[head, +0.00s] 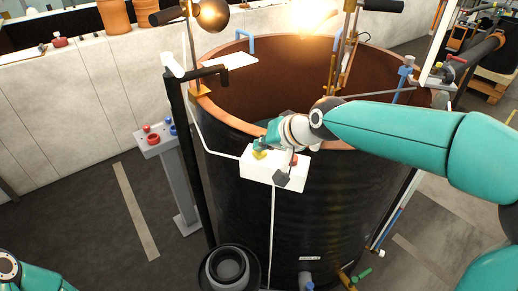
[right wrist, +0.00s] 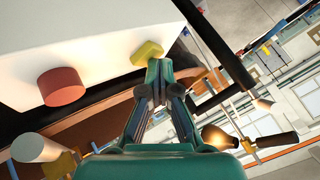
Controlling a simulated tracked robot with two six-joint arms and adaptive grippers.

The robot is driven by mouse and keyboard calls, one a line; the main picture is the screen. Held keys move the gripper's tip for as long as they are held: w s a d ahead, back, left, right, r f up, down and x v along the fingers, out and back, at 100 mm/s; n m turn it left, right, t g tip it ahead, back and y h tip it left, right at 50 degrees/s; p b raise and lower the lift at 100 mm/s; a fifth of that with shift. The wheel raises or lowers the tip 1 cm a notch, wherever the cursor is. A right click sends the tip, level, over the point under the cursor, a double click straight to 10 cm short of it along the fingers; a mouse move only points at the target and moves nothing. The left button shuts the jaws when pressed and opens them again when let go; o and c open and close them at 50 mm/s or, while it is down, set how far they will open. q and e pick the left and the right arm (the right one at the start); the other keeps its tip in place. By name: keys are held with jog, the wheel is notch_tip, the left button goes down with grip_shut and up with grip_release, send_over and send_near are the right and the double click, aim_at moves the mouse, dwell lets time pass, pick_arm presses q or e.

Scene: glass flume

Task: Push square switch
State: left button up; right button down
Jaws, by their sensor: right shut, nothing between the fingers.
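A white switch box (head: 258,172) is fixed at the front rim of a large dark tank. It carries a yellow switch (head: 259,155) with a squarish outline on the left and a round red button (head: 293,160) on the right. My right gripper (head: 264,146) is shut and empty, its tips right by the yellow switch. In the right wrist view the closed fingertips (right wrist: 158,66) lie just below the yellow switch (right wrist: 147,52); I cannot tell whether they touch. The red button (right wrist: 61,87) stands clear of the fingers. My left gripper is out of view; only part of that arm shows.
The tank (head: 230,190) has a copper-coloured rim. A grey pedestal (head: 177,185) with red and blue knobs stands to its left. A black post (head: 188,150) rises between them. Pipes and a lamp stand above the rim. The floor at left is clear.

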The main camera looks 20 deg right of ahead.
jog(key=shift+f, duration=0.15)
jog(key=shift+a+r, duration=0.1)
jog(key=shift+r, duration=0.25)
jog(key=shift+p, duration=0.3)
notch_tip(320, 180, up, 6)
jog(key=p, duration=0.4)
jog(key=shift+r+p, duration=0.1)
jog(key=shift+p, duration=0.2)
